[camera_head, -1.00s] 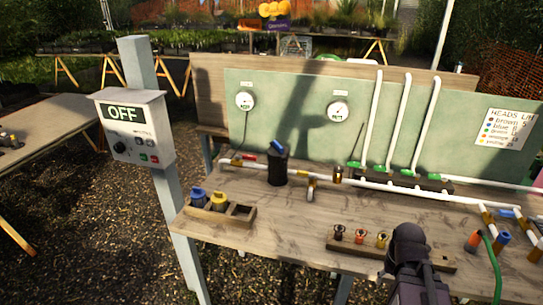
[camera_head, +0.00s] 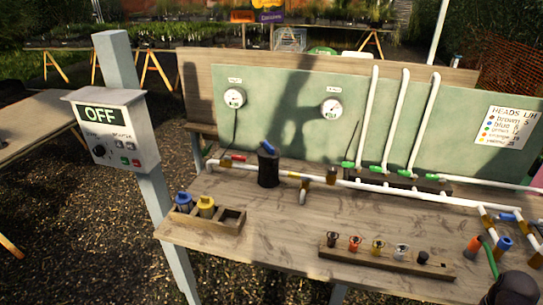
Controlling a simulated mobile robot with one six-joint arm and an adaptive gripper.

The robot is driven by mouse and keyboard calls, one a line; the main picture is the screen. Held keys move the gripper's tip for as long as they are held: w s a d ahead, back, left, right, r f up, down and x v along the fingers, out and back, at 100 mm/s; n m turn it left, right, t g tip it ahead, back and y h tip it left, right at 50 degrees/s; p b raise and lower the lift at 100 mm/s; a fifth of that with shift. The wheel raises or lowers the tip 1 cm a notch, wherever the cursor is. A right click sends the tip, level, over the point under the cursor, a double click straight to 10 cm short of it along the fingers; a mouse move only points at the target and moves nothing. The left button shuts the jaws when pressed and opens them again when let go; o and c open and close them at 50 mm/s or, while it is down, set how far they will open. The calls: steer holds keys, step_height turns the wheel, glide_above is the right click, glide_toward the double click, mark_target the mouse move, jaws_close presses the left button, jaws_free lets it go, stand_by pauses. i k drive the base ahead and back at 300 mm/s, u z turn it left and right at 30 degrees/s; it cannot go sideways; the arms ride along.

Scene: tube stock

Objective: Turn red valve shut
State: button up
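The red valve handle (camera_head: 236,157) sits near the left end of the white pipe (camera_head: 285,174), at the back left of the bench. It looks roughly in line with the pipe, though it is small in view. Only a dark rounded part of my arm shows at the lower right corner. My gripper's fingers are not in view, so whether it is open or shut does not show. The arm part is far from the red valve, on the opposite side of the bench.
A black cylinder with a blue top (camera_head: 268,168) stands just right of the red valve. A wooden tray (camera_head: 222,222) holds blue and yellow parts. A rack (camera_head: 378,261) holds several small heads. A control box (camera_head: 112,128) reads OFF. Gauges (camera_head: 233,98) hang on the green board.

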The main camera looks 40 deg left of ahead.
mark_target(242, 158)
steer(key=z, duration=0.4)
steer(key=k, duration=0.95)
steer(key=u, duration=2.05)
steer(key=i, duration=0.45)
steer(key=z, duration=0.25)
